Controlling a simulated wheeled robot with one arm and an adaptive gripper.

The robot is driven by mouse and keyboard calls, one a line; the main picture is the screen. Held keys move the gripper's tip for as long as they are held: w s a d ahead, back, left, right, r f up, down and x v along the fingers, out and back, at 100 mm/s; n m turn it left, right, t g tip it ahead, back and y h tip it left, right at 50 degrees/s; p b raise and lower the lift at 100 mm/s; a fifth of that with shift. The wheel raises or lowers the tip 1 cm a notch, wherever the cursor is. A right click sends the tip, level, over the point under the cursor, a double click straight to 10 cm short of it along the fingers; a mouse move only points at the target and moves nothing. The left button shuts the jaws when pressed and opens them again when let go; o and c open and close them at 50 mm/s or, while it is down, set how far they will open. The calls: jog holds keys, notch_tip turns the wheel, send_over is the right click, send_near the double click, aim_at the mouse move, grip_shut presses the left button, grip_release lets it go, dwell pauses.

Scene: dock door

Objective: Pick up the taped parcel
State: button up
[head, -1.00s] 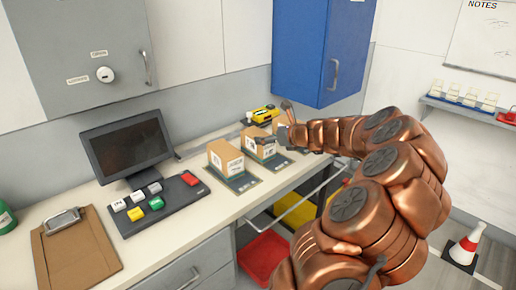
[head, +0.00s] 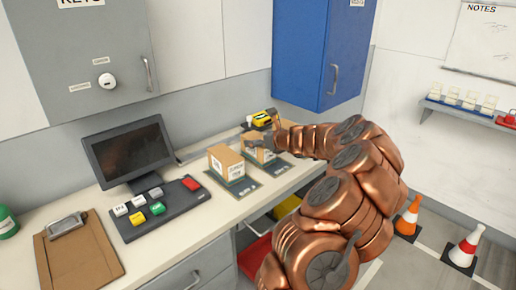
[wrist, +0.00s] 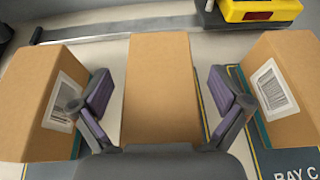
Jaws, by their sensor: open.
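Several cardboard parcels stand on the counter; I cannot tell from these views which one carries tape. In the wrist view a plain brown parcel (wrist: 160,90) stands between the two fingers of my gripper (wrist: 158,92), which is open with a gap on each side. A labelled parcel (wrist: 45,105) is left of the fingers and another labelled parcel (wrist: 287,90) is to the right. In the head view my gripper (head: 263,130) is over the middle parcel (head: 258,152), partly covering it. The left parcel (head: 226,163) stands clear. The right parcel is hidden behind my arm.
Each parcel is on a dark pad. A yellow and black device (head: 262,118) sits behind them. A keypad (head: 155,207), monitor (head: 128,150) and clipboard (head: 78,255) lie to the left. A blue cabinet (head: 320,55) hangs above. Traffic cones (head: 462,250) stand on the floor at right.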

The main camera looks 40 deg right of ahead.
jog(key=shift+w, duration=0.1)
jog(key=shift+c, duration=0.4)
jog(key=c, duration=1.5)
